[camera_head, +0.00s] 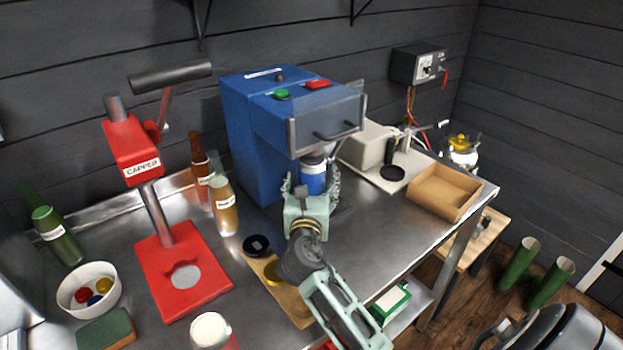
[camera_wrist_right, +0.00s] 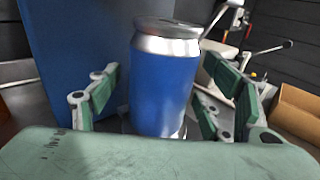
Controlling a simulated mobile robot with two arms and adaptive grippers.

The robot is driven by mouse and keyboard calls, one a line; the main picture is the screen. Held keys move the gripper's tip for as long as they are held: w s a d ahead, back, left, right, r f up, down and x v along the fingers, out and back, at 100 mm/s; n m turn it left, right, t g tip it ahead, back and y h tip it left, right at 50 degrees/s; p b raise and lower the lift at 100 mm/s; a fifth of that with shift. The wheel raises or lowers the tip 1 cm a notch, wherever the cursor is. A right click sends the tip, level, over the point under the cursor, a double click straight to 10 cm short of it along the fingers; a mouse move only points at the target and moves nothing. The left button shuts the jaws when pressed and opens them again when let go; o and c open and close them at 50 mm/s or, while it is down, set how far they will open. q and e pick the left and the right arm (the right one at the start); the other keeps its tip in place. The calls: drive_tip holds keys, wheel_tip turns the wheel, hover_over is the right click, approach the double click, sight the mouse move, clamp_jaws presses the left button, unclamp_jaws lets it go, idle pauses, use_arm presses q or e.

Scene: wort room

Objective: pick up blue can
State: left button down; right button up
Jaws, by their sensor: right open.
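The blue can (camera_head: 313,177) has a silver top and stands upright at the front of the blue machine (camera_head: 262,130), below its grey hood. In the right wrist view the blue can (camera_wrist_right: 161,85) stands between the two green fingers of my right gripper (camera_wrist_right: 158,105). The fingers are open, with a visible gap on the left side; the right finger is close to the can. In the head view my right gripper (camera_head: 312,190) reaches toward the machine and hides the can's lower part. My left gripper does not show.
A red capper (camera_head: 180,262), bottles (camera_head: 224,207) and a white bowl (camera_head: 88,284) stand left on the metal bench. A cardboard box (camera_head: 443,192) and a beige device (camera_head: 367,146) stand right. The machine's hood (camera_head: 325,117) overhangs the can closely.

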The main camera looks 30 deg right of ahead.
drive_tip(key=shift+w+d, duration=0.15)
drive_tip(key=c, duration=1.5)
drive_tip(key=shift+r, duration=0.1)
drive_tip(key=shift+c, duration=0.4)
drive_tip(key=shift+r, duration=0.15)
drive_tip(key=shift+r, duration=0.55)
drive_tip(key=b+v, duration=0.2)
drive_tip(key=v, duration=1.6)
